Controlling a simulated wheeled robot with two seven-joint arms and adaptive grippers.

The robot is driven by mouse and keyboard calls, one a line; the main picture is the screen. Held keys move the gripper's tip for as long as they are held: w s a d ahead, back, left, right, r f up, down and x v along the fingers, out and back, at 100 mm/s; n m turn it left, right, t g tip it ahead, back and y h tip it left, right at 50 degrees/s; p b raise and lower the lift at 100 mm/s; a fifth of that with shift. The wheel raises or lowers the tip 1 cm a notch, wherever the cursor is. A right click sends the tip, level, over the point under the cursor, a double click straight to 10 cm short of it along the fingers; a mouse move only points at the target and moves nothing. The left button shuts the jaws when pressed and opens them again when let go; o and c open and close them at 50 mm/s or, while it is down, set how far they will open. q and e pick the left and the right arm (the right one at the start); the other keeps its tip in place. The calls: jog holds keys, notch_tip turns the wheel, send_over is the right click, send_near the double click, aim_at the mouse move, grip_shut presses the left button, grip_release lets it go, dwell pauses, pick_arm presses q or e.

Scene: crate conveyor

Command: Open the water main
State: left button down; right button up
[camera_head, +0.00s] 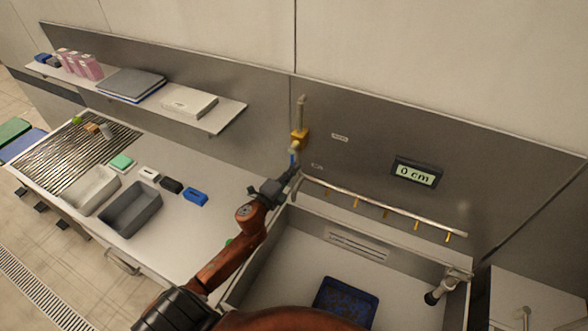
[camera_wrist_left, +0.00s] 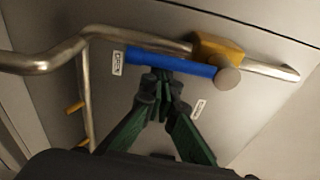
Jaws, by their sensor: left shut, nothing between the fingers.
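The water main is a metal pipe (camera_head: 301,108) on the back panel with a yellow valve body (camera_head: 299,137). Its blue lever (camera_head: 292,160) hangs roughly along the pipe. In the wrist view the blue lever (camera_wrist_left: 170,64) runs from a round pivot beside the yellow valve body (camera_wrist_left: 215,47) to a free end beside a small label (camera_wrist_left: 118,62) that seems to read OPEN. My left gripper (camera_head: 287,183) is shut and empty, its green fingertips (camera_wrist_left: 163,80) at the lever's side; I cannot tell whether they touch. My right gripper is out of view.
A spray bar (camera_head: 385,205) with yellow nozzles runs above a sink (camera_head: 290,255) holding a blue crate (camera_head: 346,303). A display (camera_head: 416,173) reads 0 cm. Trays and small blocks, including a grey tray (camera_head: 130,210), stand on the left counter, below a shelf (camera_head: 214,122).

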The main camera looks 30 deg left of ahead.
pick_arm(q)
jog(key=s+d+b, duration=0.1)
jog(key=s+d, duration=0.2)
jog(key=s, duration=0.5)
jog(key=shift+s+d+b, duration=0.3)
jog(key=shift+s+b, duration=0.05)
jog(key=shift+s, duration=0.05)
